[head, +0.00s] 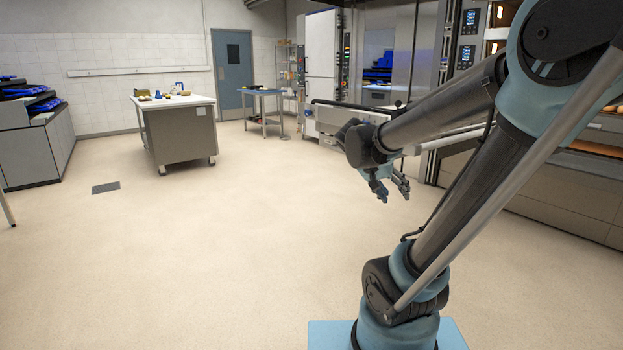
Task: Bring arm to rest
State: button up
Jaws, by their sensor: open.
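My gripper (391,188) is in the middle right of the head view, at the end of my folded arm. Its dark fingers point down and stand apart, with nothing between them. It hangs in the air above the bare floor and touches nothing. My wrist and forearm hide part of the gripper's back. My arm rises from the blue base at the bottom right and bends near the top right.
Deck ovens (560,190) line the right side, close behind my arm. A wheeled worktable (180,134) with small items stands at the back left. A blue-topped table (264,108) is near the blue door (233,75). The floor (200,250) in front and left is clear.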

jog(key=s+a+f+n+y, duration=0.2)
jog(key=s+a+f+y, duration=0.1)
jog(key=s+f, duration=0.3)
jog(key=s+a+f+n+g+y, duration=0.1)
jog(key=s+a+f+n+y, duration=0.2)
jog(key=s+f, duration=0.3)
jog(key=shift+s+n+y, duration=0.3)
jog(key=shift+s+y, duration=0.4)
jog(key=shift+s, duration=1.4)
